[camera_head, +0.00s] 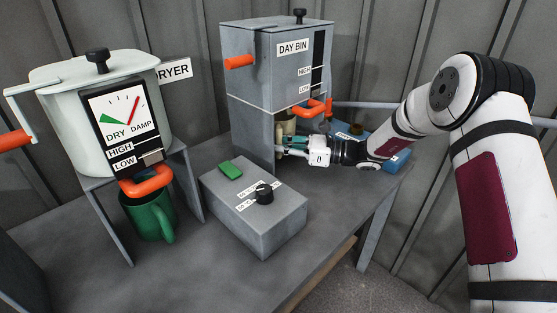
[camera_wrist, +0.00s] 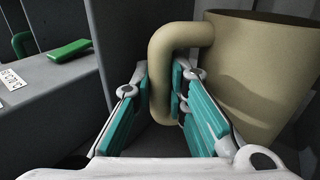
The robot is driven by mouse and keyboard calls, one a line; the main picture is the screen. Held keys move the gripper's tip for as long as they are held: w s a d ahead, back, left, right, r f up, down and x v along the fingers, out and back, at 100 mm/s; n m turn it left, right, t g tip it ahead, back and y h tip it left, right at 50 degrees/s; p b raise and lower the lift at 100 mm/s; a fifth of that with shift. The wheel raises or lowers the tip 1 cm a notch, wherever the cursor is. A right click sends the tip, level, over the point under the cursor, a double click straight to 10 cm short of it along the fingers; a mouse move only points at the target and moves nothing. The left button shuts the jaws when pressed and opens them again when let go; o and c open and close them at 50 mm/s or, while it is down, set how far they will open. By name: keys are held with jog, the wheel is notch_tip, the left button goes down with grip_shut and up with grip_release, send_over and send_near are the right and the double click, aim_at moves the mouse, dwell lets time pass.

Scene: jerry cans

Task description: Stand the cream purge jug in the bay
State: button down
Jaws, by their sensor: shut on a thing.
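The cream jug (camera_wrist: 255,75) fills the right of the wrist view, upright, with its open rim at the top and its curved handle (camera_wrist: 165,50) toward the left. My gripper (camera_wrist: 162,85) is shut on that handle, one teal-padded finger on each side. In the head view only a small part of the jug (camera_head: 287,125) shows, under the DAY BIN spout, with my gripper (camera_head: 284,150) in front of it. The bay under the DAY BIN (camera_head: 275,65) has a grey side wall (camera_head: 250,135). The jug's base is hidden, so I cannot tell whether it touches the floor.
A grey box (camera_head: 255,215) with a black knob and green button stands left of my gripper. A green jug (camera_head: 148,217) stands under the dryer (camera_head: 100,110) at left. Blue items (camera_head: 397,160) lie behind my wrist. The front of the bench is clear.

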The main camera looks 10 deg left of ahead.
aim_at(278, 155)
jog(key=shift+a+f+b, duration=0.15)
jog(key=shift+f+b, duration=0.7)
jog(key=shift+f, duration=0.8)
jog(key=shift+w+f, duration=0.1)
jog(key=shift+f, duration=0.15)
jog(key=c, duration=1.9)
grip_release()
jog(key=shift+r, duration=0.2)
jog(key=d+p, duration=0.1)
jog(key=d, duration=0.3)
jog(key=d+p, duration=0.1)
jog(key=d, duration=0.3)
jog(key=s+d+p, duration=0.1)
jog(key=d, duration=0.3)
